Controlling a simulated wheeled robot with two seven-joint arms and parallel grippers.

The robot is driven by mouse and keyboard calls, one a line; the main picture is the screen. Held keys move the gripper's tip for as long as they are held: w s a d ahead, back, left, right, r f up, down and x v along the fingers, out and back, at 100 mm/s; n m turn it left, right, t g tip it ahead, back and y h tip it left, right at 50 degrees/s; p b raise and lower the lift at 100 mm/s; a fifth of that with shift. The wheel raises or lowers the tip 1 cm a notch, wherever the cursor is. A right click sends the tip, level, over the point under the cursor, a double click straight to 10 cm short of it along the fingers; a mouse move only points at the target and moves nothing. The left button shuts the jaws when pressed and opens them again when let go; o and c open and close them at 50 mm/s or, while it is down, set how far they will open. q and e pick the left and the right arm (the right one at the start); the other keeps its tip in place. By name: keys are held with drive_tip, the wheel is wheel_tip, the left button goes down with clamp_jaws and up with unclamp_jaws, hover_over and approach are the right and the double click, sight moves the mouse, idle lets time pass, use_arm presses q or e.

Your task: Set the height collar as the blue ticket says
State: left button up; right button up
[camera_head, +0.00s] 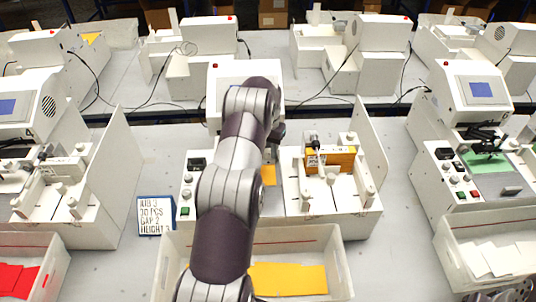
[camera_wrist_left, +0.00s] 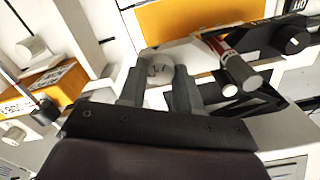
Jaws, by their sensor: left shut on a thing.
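The blue ticket (camera_head: 155,215) stands on the table left of the middle machine, a white card with a blue edge. Its black print seems to include JOB, 30 PCS, GAP and HEIGHT; the height figure is too small to read surely. My left gripper (camera_head: 277,135) is over the middle machine, partly hidden by my own arm. In the left wrist view, its two dark fingers (camera_wrist_left: 158,90) are shut on a round grey piece (camera_wrist_left: 159,69) with dark marks, apparently the height collar. The marks are not clearly readable. My right gripper cannot be made out.
A bin with yellow sheets (camera_head: 288,279) stands before the middle machine. An orange stack (camera_head: 330,160) sits in its right part. A dark rod with a red band (camera_wrist_left: 238,70) and a black knob (camera_wrist_left: 292,42) lie close right of my left fingers.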

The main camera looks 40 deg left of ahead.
use_arm(q)
drive_tip(key=m, duration=0.2)
drive_tip(key=shift+m, duration=0.4)
drive_tip(key=m, duration=0.9)
drive_tip(key=shift+m, duration=0.4)
drive_tip(key=shift+d+m, duration=0.1)
drive_tip(key=shift+m, duration=1.8)
drive_tip(key=o, duration=1)
drive_tip(key=shift+o, duration=0.2)
